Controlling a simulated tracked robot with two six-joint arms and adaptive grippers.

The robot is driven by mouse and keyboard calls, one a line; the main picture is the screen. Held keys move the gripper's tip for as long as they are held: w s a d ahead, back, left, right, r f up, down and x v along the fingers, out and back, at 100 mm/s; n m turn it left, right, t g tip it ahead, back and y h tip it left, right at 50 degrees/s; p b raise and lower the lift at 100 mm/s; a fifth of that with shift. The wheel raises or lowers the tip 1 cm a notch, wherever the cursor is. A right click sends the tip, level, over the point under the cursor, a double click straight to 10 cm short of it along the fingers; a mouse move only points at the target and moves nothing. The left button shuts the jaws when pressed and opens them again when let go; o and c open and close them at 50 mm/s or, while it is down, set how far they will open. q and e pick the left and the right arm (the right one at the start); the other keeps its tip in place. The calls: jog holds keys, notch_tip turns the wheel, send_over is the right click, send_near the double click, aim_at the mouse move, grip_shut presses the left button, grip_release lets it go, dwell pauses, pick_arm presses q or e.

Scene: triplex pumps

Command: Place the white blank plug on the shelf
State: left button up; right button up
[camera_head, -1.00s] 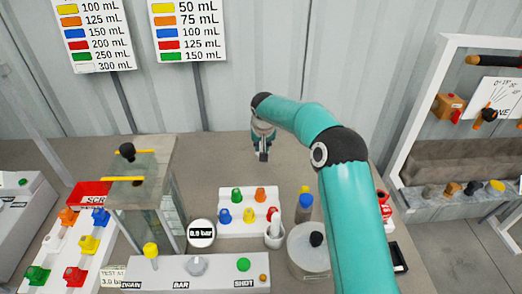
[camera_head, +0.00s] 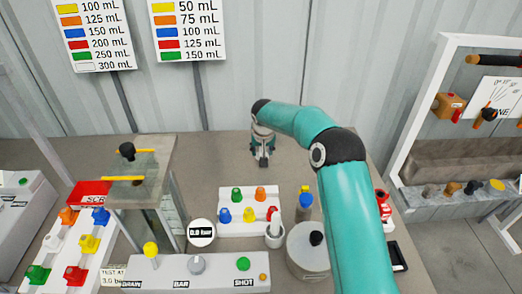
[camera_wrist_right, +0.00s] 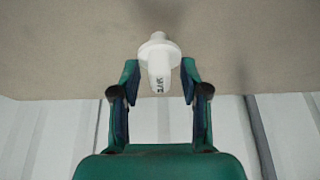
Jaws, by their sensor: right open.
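The white blank plug (camera_wrist_right: 158,62) stands on the grey-brown surface (camera_wrist_right: 60,50) in the right wrist view, with small dark lettering on its near end. My right gripper (camera_wrist_right: 160,84) is open, with one finger on each side of the plug's near end and visible gaps. In the head view my right gripper (camera_head: 262,162) is low over the back of the bench (camera_head: 225,165); the plug there is too small or hidden to make out. My left gripper is out of view. I cannot tell which surface is called the shelf.
A white stepped rack (camera_head: 245,230) with coloured plugs stands in front of the gripper. A left rack (camera_head: 60,262) holds more plugs, including a white one (camera_head: 52,242). A glass-sided stand (camera_head: 150,190) is left; a round container (camera_head: 308,255) is in front.

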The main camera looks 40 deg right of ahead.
jog(key=b+v, duration=0.1)
jog(key=v, duration=0.9)
jog(key=shift+r+b, duration=0.25)
jog(key=shift+b, duration=0.1)
jog(key=o, duration=0.6)
jog(key=v, duration=0.3)
jog(key=shift+s+r, duration=0.3)
jog(key=shift+s, duration=0.2)
jog(key=p+x, duration=0.1)
jog(key=x, duration=1)
jog(key=shift+f+p, duration=0.3)
jog(key=shift+p, duration=0.1)
jog(key=shift+w+f+p, duration=0.2)
jog(key=shift+f+p, duration=0.15)
jog(key=shift+f, duration=0.1)
jog(key=p+x, duration=0.1)
jog(key=x, duration=0.2)
jog(key=shift+w+a+f, duration=0.1)
jog(key=shift+w+f, duration=0.15)
jog(key=shift+f, duration=0.05)
jog(key=shift+w+f, duration=0.1)
jog(key=shift+f, duration=0.25)
